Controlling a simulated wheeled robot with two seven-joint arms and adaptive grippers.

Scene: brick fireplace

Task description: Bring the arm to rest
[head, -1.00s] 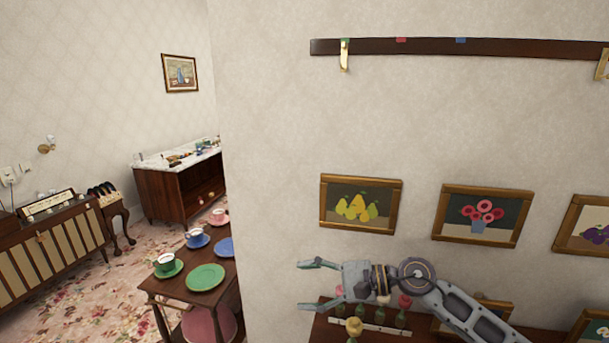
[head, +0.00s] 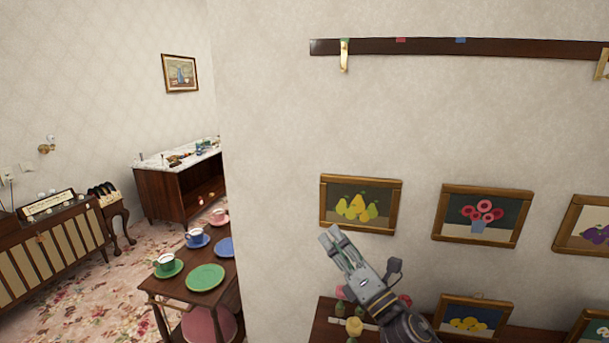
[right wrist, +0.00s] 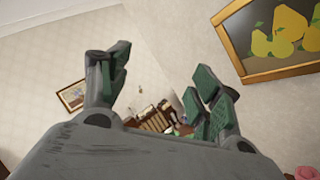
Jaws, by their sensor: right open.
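My right gripper (head: 362,258) is raised in front of the wall in the head view, below and partly over the lower edge of the pear picture (head: 360,203). Its fingers point up and to the left. In the right wrist view the two fingers (right wrist: 160,95) stand apart with nothing between them, so the gripper is open and empty. The pear picture also shows at the upper right of that view (right wrist: 268,75). My left gripper is not in any view.
A dark shelf (head: 325,333) with small bottles stands below my right gripper. Framed flower (head: 482,215) and lemon (head: 470,318) pictures are to its right. A dark rail (head: 480,47) with brass hooks is above. A table with cups and a green plate (head: 205,278) stands left.

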